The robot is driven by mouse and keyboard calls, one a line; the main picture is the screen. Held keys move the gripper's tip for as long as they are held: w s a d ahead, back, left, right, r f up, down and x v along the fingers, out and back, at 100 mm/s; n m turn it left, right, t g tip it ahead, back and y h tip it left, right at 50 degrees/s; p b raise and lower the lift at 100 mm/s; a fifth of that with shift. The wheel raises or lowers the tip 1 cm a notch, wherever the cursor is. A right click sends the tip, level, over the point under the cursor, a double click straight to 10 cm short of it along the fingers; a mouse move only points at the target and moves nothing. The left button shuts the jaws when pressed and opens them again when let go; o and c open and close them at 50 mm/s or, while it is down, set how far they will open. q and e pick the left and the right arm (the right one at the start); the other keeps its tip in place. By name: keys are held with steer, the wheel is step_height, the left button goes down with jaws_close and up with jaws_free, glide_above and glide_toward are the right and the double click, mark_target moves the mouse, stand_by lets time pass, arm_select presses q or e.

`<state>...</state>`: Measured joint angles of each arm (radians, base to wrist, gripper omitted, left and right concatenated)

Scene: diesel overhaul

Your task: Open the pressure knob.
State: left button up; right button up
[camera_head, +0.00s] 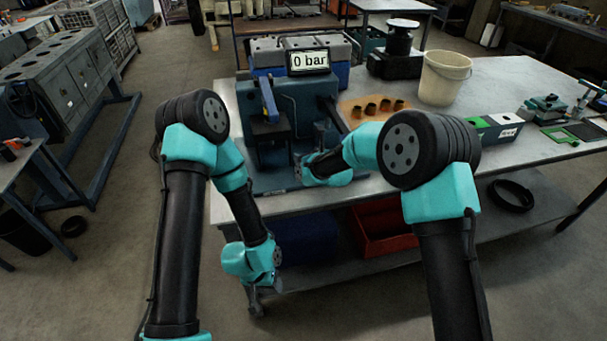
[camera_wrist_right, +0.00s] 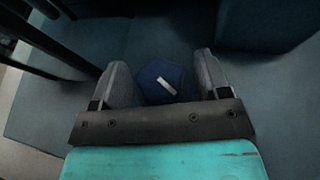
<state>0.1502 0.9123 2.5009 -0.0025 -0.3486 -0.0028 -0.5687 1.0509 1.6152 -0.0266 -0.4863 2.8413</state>
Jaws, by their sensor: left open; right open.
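The pressure knob (camera_wrist_right: 153,88) is dark blue and angular with a white mark on its top. It shows in the right wrist view between the two fingers of my right gripper (camera_wrist_right: 162,75). The fingers are open on either side of the knob; I cannot tell whether they touch it. In the head view my right gripper (camera_head: 304,168) is at the front of the blue test machine (camera_head: 298,100), and I cannot make out the knob there. My left gripper (camera_head: 276,284) is open and empty, low in front of the table's edge. A display (camera_head: 309,61) on the machine reads 0 bar.
A blue lever (camera_head: 269,99) stands up on the machine's left side. Several small dark parts (camera_head: 371,107) lie on an orange-brown patch, with a white bucket (camera_head: 444,78) behind to the right. A red bin (camera_head: 378,238) sits on the lower shelf.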

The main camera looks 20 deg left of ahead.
steer(key=shift+m+t+h, duration=1.1)
steer(key=shift+m+h, duration=0.6)
steer(key=shift+m+t+h, duration=0.3)
steer(key=shift+m+h, duration=0.9)
steer(key=shift+h, duration=0.2)
steer(key=v, duration=1.7)
steer(key=shift+s+a, duration=0.2)
steer(key=shift+s, duration=0.1)
arm_select(q)
steer(key=shift+o, duration=0.4)
